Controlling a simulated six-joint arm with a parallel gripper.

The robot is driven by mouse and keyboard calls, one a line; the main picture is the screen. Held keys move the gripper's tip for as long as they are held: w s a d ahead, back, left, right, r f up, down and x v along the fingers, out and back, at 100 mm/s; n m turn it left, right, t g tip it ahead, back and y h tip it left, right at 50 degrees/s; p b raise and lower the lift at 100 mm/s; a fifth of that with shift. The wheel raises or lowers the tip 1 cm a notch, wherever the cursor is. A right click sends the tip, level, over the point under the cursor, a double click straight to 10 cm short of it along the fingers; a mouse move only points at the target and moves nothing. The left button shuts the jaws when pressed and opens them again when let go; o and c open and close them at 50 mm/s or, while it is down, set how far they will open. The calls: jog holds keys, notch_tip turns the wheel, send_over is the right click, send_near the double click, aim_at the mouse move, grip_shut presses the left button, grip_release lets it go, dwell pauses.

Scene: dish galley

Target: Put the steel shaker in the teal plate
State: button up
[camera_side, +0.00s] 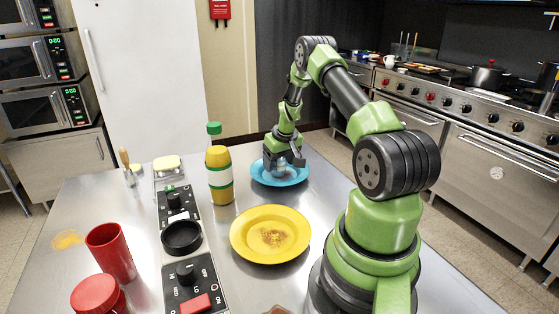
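The teal plate (262,176) lies flat on the steel counter toward the back, and looks bright blue here. My gripper (284,163) points down over the plate, with its fingers close to the plate's middle. A small grey, shiny shape (278,168) shows at the fingers, low over the plate; it may be the steel shaker, but it is mostly hidden by my gripper. I cannot tell whether it touches the plate, or whether my fingers are shut on it or open around it.
A yellow plate (246,248) lies in front of the teal plate. A yellow bottle with a green cap (219,177) stands to the left. A red cup (112,253), a red-lidded jar (98,296) and a black appliance strip (187,276) fill the left side.

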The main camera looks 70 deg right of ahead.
jog(key=shift+r, duration=0.1)
jog(key=v, duration=1.2)
jog(key=w+a+r+n+t, duration=0.1)
jog(key=w+a+r, duration=0.2)
jog(key=a+r, duration=0.65)
jog(key=s+a+r+n+t+y, duration=0.1)
jog(key=s+a+r, duration=0.25)
jog(key=a, duration=0.55)
jog(key=s+a+r+t+y, duration=0.15)
jog(key=a+r, duration=0.25)
jog(key=a, duration=0.5)
jog(key=s+a+n+t+y, duration=0.1)
jog(key=s+a, duration=0.5)
jog(key=s, duration=0.2)
jog(key=shift+f, duration=0.2)
